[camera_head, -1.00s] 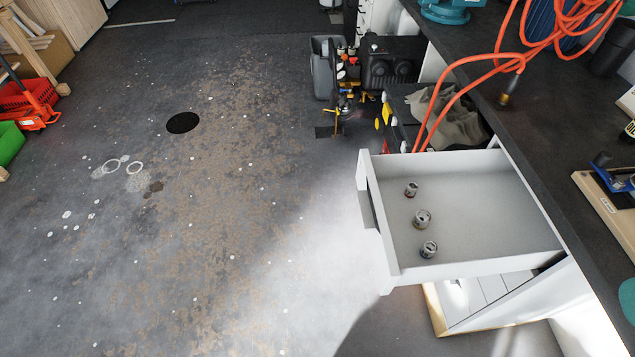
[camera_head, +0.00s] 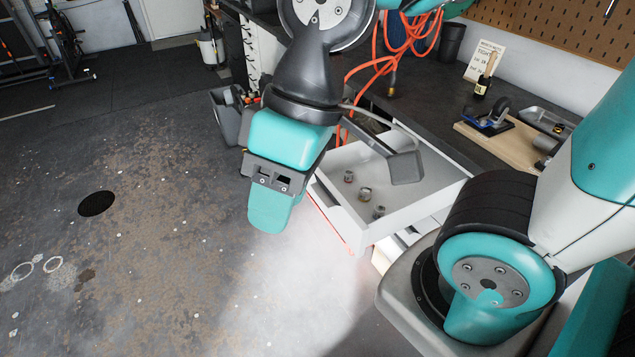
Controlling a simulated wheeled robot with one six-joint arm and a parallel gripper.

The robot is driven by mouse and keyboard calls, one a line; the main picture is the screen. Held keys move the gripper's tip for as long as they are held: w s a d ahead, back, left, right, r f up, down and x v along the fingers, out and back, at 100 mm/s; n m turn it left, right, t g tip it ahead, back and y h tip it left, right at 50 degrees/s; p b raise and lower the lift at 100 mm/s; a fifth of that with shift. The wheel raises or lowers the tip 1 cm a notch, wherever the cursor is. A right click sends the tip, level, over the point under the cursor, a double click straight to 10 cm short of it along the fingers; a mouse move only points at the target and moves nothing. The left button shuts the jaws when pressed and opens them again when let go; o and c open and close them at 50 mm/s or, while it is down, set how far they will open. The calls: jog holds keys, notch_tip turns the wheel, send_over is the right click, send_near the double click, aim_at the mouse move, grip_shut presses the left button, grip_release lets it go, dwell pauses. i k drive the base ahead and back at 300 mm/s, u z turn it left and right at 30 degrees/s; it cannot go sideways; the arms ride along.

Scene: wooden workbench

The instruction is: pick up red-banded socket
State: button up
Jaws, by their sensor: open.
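Three small metal sockets stand in a row in the open drawer (camera_head: 425,165): a far one (camera_head: 349,177), a middle one (camera_head: 365,194) and a near one (camera_head: 379,211). Their bands are too small to tell which one is red-banded. My gripper (camera_head: 272,195), teal and dark grey, hangs over the drawer's left side in the picture, higher than the sockets and apart from them. It is open and holds nothing that I can see. A grey plate beside it covers part of the drawer's far interior.
The drawer juts from under the dark workbench (camera_head: 450,105), its walls around the sockets. An orange hose (camera_head: 368,68) hangs over the bench edge. A wooden board (camera_head: 505,140) with tools lies on the bench. Open floor (camera_head: 150,230) lies to the left.

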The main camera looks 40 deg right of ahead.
aim_at(348, 173)
jog(key=k, duration=1.55)
jog(key=z, duration=0.6)
jog(key=i, duration=1.65)
jog(key=k, duration=1)
jog(key=u, duration=0.6)
jog(key=i, duration=1.05)
jog(key=z, duration=0.8)
